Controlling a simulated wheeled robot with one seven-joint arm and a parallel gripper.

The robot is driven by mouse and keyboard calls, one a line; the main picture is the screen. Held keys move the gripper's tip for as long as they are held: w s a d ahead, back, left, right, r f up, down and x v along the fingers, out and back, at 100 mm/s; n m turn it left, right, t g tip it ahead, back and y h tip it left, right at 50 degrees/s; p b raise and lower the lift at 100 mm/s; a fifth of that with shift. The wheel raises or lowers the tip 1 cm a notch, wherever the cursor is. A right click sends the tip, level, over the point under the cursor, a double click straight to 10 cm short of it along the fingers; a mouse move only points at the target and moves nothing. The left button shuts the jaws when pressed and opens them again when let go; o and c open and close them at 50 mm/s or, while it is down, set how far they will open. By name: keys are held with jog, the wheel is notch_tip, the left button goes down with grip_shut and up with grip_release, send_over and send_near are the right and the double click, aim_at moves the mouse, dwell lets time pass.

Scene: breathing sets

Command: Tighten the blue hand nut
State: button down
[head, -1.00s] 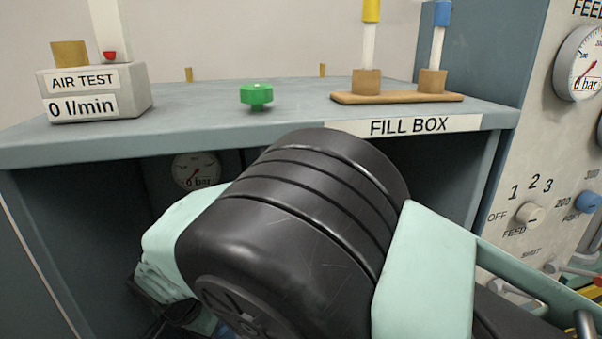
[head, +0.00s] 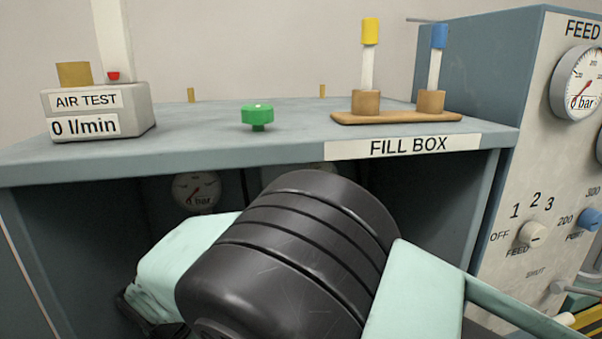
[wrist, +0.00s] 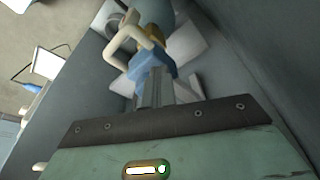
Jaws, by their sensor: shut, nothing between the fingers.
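In the wrist view, a blue part (wrist: 148,64), which looks like the blue hand nut, sits among pale curved pieces and a brass-coloured piece. My gripper (wrist: 156,76) is shut, with nothing held. Its narrow grey fingers point at the blue part and overlap its lower edge in the picture. I cannot tell whether they touch it. In the head view, my dark and mint arm reaches into the open front of the fill box (head: 350,149). It hides my gripper and the blue nut there.
Grey walls stand close on both sides in the wrist view. On the box top are a green knob (head: 257,116), a wooden stand (head: 395,118) with yellow- and blue-capped tubes, and an air test unit (head: 98,112). A feed panel (head: 540,170) with knobs and gauges stands at right.

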jog(key=shift+w+d, duration=0.15)
jog(key=shift+w, duration=0.2)
jog(key=p+v, duration=0.3)
jog(key=v, duration=0.3)
dwell(0.5)
